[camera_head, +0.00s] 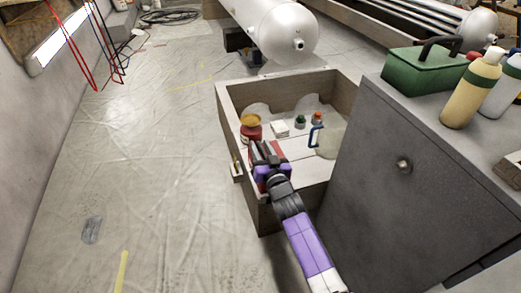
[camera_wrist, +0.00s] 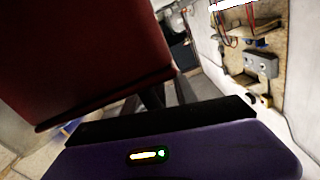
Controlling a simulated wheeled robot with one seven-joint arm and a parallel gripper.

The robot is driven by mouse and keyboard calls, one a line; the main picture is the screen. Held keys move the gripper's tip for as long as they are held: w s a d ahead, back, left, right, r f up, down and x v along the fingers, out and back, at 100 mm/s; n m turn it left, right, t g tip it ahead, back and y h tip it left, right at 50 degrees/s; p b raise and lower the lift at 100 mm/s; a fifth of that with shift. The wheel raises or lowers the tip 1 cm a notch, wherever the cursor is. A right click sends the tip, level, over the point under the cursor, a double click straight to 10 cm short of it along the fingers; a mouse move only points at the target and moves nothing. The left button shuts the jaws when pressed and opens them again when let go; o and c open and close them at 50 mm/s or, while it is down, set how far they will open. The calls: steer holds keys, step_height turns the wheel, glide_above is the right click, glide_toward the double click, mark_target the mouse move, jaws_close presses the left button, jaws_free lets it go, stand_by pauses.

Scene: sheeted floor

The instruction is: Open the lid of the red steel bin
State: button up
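A dark red panel (camera_wrist: 85,55) fills the upper left of the wrist view, very close, with its lower edge above my gripper's purple body. I take it for part of the red steel bin, but cannot tell whether it is lid or wall. In the head view, red patches (camera_head: 279,147) show beside and behind my gripper (camera_head: 260,152), which hides most of the thing there. My gripper is at the left side of the wooden crate. Dark finger parts show past the purple body in the wrist view. Their gap and any contact with the red panel are hidden.
The wooden crate (camera_head: 228,100) holds a red pot with a yellow top (camera_head: 251,127), a jug (camera_head: 328,142) and small items. A grey cabinet (camera_head: 390,190) stands close on the right, with a green toolbox (camera_head: 420,72) and bottles on top.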

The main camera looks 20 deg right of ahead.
steer(key=shift+w, duration=0.15)
jaws_close()
stand_by(1.4)
